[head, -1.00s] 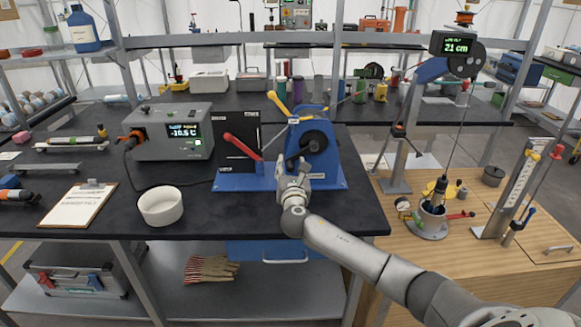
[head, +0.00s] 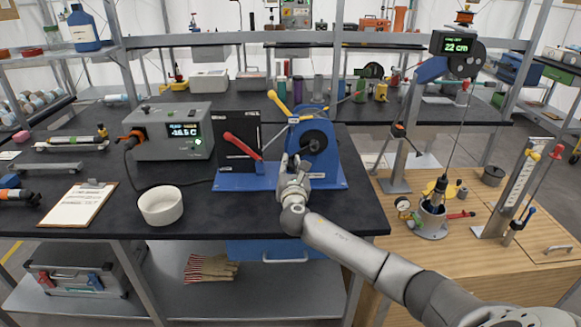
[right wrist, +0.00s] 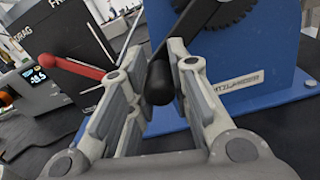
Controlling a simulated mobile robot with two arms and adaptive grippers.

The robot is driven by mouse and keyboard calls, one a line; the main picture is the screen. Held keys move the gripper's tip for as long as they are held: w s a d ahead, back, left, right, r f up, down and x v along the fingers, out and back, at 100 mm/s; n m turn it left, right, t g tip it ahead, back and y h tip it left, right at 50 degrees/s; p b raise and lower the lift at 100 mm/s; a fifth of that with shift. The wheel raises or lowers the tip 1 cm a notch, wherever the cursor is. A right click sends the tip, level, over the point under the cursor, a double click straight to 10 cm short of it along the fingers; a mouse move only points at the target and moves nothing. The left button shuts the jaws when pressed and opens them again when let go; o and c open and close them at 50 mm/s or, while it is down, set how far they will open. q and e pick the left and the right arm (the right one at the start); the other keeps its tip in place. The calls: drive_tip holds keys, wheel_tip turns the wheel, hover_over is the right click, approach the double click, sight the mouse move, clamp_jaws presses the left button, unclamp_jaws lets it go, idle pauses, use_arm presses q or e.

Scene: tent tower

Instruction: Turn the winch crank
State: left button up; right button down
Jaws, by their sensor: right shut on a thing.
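The blue winch (head: 325,168) stands on the black bench, with a dark round gear (head: 314,141) on its front. Its black crank handle (right wrist: 160,84) lies between the fingers of my right gripper (right wrist: 160,75), which is shut on it. The crank arm (right wrist: 188,28) runs up and right from the handle towards the gear. In the head view my right gripper (head: 294,166) is in front of the winch, just below and left of the gear, and mostly hides the handle. My left gripper is in neither view.
A red lever (head: 242,146) and a yellow lever (head: 278,104) stand close by. A grey display box (head: 170,137), a white bowl (head: 161,206) and a clipboard (head: 78,205) are to the left. A display (head: 456,46) above the wooden bench reads 22 cm.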

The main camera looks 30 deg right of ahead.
drive_tip(key=r+m, duration=0.2)
drive_tip(key=m, duration=0.1)
drive_tip(key=a+r+m, duration=0.1)
drive_tip(key=shift+w+a+r+m, duration=0.1)
drive_tip(key=shift+w+m, duration=0.2)
drive_tip(key=shift+w, duration=0.05)
drive_tip(key=c, duration=1.3)
unclamp_jaws()
drive_tip(key=shift+s, duration=0.15)
drive_tip(key=v, duration=1.1)
drive_tip(key=shift+s+a, duration=0.25)
drive_tip(key=shift+s, duration=0.1)
